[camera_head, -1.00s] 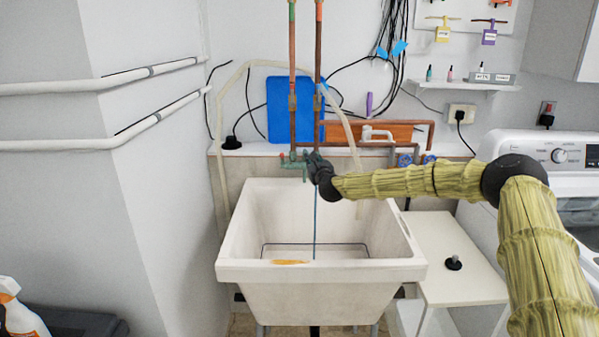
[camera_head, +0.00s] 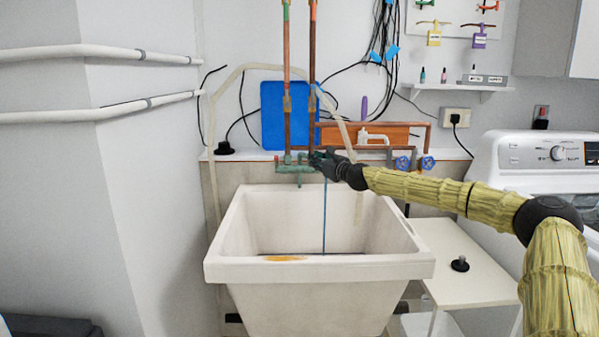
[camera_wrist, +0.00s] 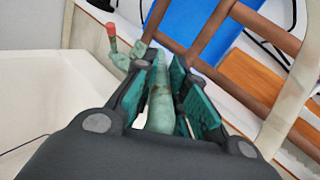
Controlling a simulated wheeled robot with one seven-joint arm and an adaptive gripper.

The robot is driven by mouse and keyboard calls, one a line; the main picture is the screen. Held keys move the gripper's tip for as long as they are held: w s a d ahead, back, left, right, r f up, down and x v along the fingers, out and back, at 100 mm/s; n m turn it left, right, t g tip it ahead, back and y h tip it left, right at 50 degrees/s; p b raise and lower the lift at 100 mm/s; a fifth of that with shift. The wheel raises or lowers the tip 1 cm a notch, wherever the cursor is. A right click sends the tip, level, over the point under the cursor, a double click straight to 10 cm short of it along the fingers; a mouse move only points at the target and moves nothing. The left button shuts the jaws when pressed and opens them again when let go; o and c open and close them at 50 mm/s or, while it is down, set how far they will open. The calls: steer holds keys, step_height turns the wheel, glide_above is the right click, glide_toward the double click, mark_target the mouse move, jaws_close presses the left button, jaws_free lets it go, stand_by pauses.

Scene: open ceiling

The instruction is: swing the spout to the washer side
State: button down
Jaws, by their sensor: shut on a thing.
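The green, weathered spout (camera_wrist: 161,95) runs between my fingers in the wrist view, with finger pads on both sides of it. My gripper (camera_head: 318,159) is shut on the spout, reaching in from the right above the sink's back edge. In the head view my fingers mostly hide the spout. The green tap body (camera_head: 293,167) is just left of my gripper, below two copper pipes. The washer (camera_head: 545,155) stands at the far right.
The white sink (camera_head: 225,268) is below the tap, with a thin blue line hanging into it. A white side table (camera_head: 455,285) with a black knob is to its right. Copper pipes (camera_head: 286,120), blue valves (camera_head: 402,163) and a pale hose (camera_head: 211,130) are close around the tap.

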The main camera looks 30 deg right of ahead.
steer(key=y+b, duration=0.1)
steer(key=b, duration=0.1)
steer(key=d+n+y+b, duration=0.1)
steer(key=b, duration=0.2)
steer(key=shift+d+f, duration=0.25)
steer(key=shift+f, duration=0.05)
steer(key=b, duration=0.1)
steer(key=n+b, duration=0.1)
steer(key=b, duration=0.1)
steer(key=shift+w+d+r+y, duration=0.1)
steer(key=shift+d+y, duration=0.2)
steer(key=shift+y, duration=0.1)
steer(key=shift+d+r, duration=0.15)
steer(key=c, duration=1.5)
jaws_free()
steer(key=shift+o, duration=0.6)
steer(key=s+d, duration=0.2)
steer(key=s, duration=0.9)
steer(key=shift+s+d, duration=0.25)
